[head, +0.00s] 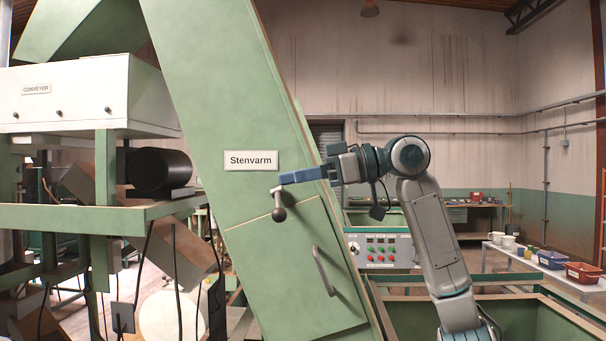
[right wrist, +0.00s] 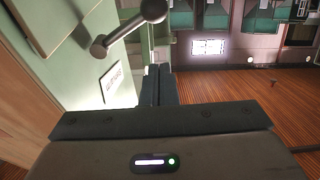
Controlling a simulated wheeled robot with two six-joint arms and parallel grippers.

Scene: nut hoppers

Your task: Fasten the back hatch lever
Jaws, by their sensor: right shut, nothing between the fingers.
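The back hatch (head: 285,270) is a green panel with a grey bar handle (head: 323,271), low on the sloping green housing. It looks flush with the housing. The hatch lever (head: 279,214) is dark grey with a ball knob; its knob hangs down over the hatch's top edge. It also shows at the top of the right wrist view (right wrist: 130,27). My right gripper (head: 282,180) has blue fingers, shut and empty, with the tips just above the lever in the picture. I cannot tell whether they touch it. My left gripper is out of view.
A "Stenvarm" label (head: 251,160) sits on the housing above the lever. A control box (head: 380,249) with coloured buttons stands behind my right arm. A white conveyor unit (head: 70,95) is at the left. A table with bins (head: 551,260) stands far right.

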